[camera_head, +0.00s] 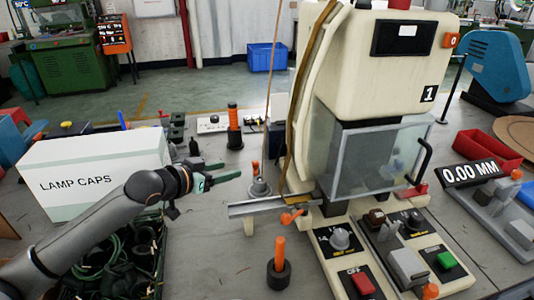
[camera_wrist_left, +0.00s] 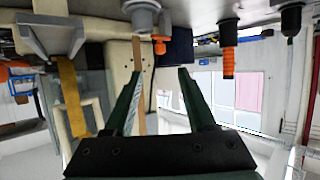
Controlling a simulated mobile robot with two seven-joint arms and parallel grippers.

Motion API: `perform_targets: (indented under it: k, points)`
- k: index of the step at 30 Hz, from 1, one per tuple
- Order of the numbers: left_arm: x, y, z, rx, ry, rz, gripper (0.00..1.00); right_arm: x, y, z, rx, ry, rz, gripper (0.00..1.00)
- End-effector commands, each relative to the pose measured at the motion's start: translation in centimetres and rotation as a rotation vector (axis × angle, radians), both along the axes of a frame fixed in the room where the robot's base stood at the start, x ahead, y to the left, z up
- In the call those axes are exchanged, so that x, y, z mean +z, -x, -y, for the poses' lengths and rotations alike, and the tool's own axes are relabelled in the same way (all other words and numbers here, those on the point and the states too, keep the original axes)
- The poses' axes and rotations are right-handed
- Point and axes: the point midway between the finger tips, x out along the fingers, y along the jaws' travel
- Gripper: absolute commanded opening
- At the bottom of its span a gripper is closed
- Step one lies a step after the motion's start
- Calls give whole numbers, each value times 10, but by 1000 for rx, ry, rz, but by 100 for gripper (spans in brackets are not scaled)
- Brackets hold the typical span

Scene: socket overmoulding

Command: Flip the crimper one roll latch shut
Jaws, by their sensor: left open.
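Crimper one (camera_head: 385,60) is the cream machine marked "1", with a clear guard (camera_head: 350,150) at its front. At its left a metal chute (camera_head: 262,206) sticks out, with an orange lever (camera_head: 291,217) beside it. Left of the machine stands a grey post with an orange tip (camera_head: 255,167); it also shows in the left wrist view (camera_wrist_left: 160,46). I cannot tell which orange part is the roll latch or whether it is shut. My left gripper (camera_head: 230,170) is open and empty, left of the post and apart from it. The fingers also show in the left wrist view (camera_wrist_left: 160,72).
A white "LAMP CAPS" box (camera_head: 95,175) and a crate of dark coiled parts (camera_head: 125,250) stand by my left arm. An orange-handled tool (camera_head: 280,255) stands upright in front of the chute; another (camera_head: 234,118) stands behind. A brown strip hangs by the machine.

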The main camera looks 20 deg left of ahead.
Motion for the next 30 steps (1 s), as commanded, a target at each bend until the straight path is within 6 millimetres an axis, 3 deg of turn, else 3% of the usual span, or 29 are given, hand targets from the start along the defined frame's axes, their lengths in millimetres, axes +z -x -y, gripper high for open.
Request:
perform_targets:
  k: [10,24,30]
  points:
    - [-7,-14,3,-2,-3,3,56,-4,0,0,-1,1,-1,81]
    - [-38,-83,19,-2,-2,1,56,-13,1,2,-2,2,0,81]
    - [-47,-104,23,-2,-6,0,56,-17,1,2,-2,2,0,81]
